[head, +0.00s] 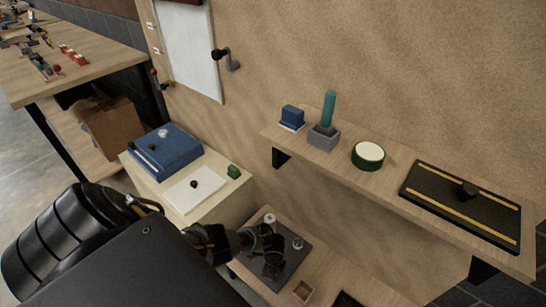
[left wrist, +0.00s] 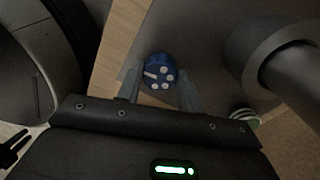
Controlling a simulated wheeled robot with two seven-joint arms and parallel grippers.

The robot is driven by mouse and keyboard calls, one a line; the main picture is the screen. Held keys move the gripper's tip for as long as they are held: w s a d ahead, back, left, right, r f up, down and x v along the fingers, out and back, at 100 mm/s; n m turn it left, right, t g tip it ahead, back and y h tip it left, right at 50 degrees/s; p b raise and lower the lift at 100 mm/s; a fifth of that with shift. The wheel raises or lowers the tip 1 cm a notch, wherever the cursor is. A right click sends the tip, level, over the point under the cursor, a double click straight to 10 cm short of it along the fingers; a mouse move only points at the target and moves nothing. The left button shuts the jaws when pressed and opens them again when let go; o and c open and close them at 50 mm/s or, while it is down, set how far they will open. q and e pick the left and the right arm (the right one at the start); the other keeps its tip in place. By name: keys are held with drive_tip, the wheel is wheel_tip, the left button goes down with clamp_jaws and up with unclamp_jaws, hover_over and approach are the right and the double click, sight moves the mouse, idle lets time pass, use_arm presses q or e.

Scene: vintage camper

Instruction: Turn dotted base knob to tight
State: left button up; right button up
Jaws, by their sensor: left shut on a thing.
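The dotted knob, a round blue knob (left wrist: 161,69) with white dots and a white pointer line, sits between the two fingers of my left gripper (left wrist: 159,88) in the left wrist view. The fingers are shut on its sides. In the head view my left gripper (head: 272,262) is over the dark grey base plate (head: 296,264) on the low bench, and it hides the blue knob there. The plate also shows in the left wrist view (left wrist: 205,50). My right gripper is in neither view.
A green-and-white round piece (head: 298,243) and a pale one (head: 268,219) stand on the plate near my gripper. A wall shelf (head: 400,195) overhangs above right; a cabinet with a blue binder (head: 168,150) stands left.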

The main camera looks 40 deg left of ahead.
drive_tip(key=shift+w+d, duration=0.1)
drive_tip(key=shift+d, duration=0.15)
use_arm(q)
drive_tip(key=o, duration=1)
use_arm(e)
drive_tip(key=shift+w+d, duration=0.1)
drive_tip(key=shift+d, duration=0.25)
use_arm(q)
drive_tip(key=shift+r, duration=0.25)
wheel_tip(320, 180, up, 3)
drive_tip(key=shift+w+f+p, duration=0.1)
drive_tip(key=shift+f+p, duration=0.1)
drive_tip(key=shift+p, duration=0.9)
drive_tip(key=shift+w+a+r+p, duration=0.1)
drive_tip(key=shift+r+p, duration=0.8)
drive_tip(key=shift+r, duration=1.05)
drive_tip(key=shift+a+r+p, duration=0.1)
drive_tip(key=shift+r+p, duration=0.8)
drive_tip(key=shift+r, duration=1)
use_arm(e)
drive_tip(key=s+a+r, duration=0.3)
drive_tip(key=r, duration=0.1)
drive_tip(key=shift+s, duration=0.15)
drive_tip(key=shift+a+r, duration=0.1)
